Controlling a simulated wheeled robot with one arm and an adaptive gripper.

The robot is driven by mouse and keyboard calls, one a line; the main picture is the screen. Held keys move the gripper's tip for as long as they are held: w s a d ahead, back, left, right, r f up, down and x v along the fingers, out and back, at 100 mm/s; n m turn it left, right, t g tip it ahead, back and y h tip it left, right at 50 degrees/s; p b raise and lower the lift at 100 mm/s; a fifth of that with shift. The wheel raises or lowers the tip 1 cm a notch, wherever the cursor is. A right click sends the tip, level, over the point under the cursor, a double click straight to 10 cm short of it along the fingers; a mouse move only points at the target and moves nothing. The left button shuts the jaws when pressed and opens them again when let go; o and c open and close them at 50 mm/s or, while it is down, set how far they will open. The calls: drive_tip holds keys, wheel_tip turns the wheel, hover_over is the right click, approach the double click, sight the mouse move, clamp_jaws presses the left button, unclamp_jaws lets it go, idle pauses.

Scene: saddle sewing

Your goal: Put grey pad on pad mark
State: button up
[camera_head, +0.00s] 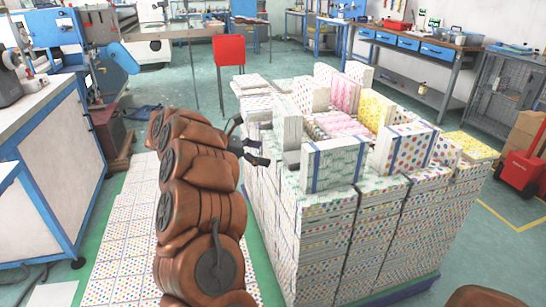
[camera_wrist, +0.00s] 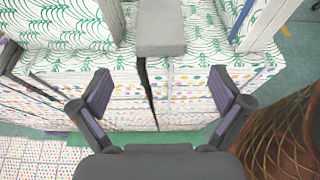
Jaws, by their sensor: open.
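The grey pad (camera_wrist: 160,30) is a small plain grey block. It lies near the edge of the stack, on green-patterned sheets, at the top middle of the wrist view. In the head view a small grey piece (camera_head: 291,157), seemingly the same pad, shows at the stack's left edge. My gripper (camera_head: 261,151) is open and empty beside that edge, to the left of the pad. In the wrist view my gripper's fingers (camera_wrist: 160,92) are spread wide, with the pad centred beyond their tips and apart from them. I cannot make out a pad mark in either view.
A tall stack of patterned sheets (camera_head: 330,235) fills the middle. A green-patterned bundle with blue bands (camera_head: 335,163) stands upright on it, right of the pad. A blue and white machine bench (camera_head: 60,150) is at left.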

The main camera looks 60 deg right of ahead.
drive_tip(key=shift+v, duration=1.85)
